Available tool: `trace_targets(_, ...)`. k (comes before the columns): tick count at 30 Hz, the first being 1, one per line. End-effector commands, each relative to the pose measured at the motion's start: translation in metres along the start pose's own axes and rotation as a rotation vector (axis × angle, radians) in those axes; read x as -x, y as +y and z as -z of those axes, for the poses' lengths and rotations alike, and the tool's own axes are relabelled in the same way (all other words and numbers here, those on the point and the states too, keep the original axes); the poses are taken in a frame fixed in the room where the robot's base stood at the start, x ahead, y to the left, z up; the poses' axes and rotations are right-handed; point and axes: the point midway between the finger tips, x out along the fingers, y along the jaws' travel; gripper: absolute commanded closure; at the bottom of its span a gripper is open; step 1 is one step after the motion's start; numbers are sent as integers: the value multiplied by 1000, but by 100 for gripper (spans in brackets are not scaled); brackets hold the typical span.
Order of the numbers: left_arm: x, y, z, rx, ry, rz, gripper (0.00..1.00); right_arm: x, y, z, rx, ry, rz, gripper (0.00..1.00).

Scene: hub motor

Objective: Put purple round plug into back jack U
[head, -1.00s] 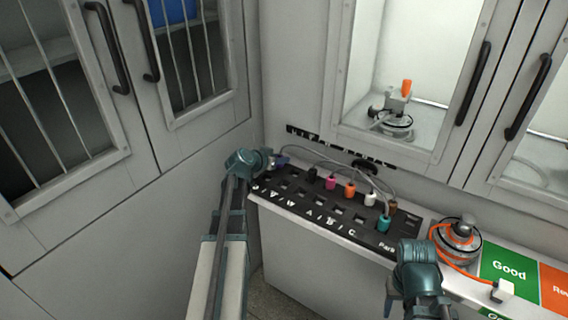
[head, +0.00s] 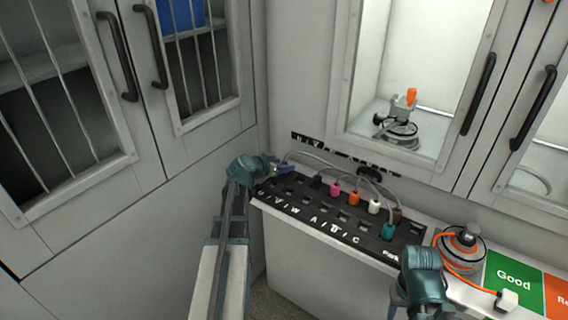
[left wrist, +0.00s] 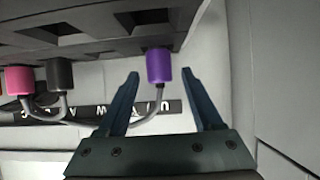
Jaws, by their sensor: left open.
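The purple round plug (left wrist: 160,66) stands at the edge of the black jack panel (left wrist: 95,22) in the left wrist view. Its outer end touches or meets the panel, and a grey cable leads from its other end. It appears at the panel's end jack; its seating depth is hidden. My left gripper (left wrist: 160,72) is open, with one finger on each side of the plug and gaps visible. In the head view my left gripper (head: 284,169) is at the panel's back left corner and hides most of the plug. My right gripper's fingers are mostly hidden behind its own teal wrist (head: 420,275).
Black (head: 317,180), pink (head: 335,188), orange (head: 355,198), white (head: 375,206) and teal (head: 388,231) plugs stand on the panel, with grey cables arching behind. A hub motor (head: 460,247) sits right of it. The wall is close behind.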

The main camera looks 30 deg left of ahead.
Motion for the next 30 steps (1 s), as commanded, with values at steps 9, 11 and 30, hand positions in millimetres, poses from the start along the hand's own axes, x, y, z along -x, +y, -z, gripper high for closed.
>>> trace_targets(9, 72, 2, 3, 2, 1, 3, 33, 37, 4, -2, 0, 0, 0, 50)
trace_targets(11, 81, 2, 3, 1, 0, 2, 33, 41, 4, -2, 0, 0, 0, 50)
trace_targets(30, 104, 0, 0, 0, 1, 1, 33, 50, 5, -3, 0, 0, 0, 50)
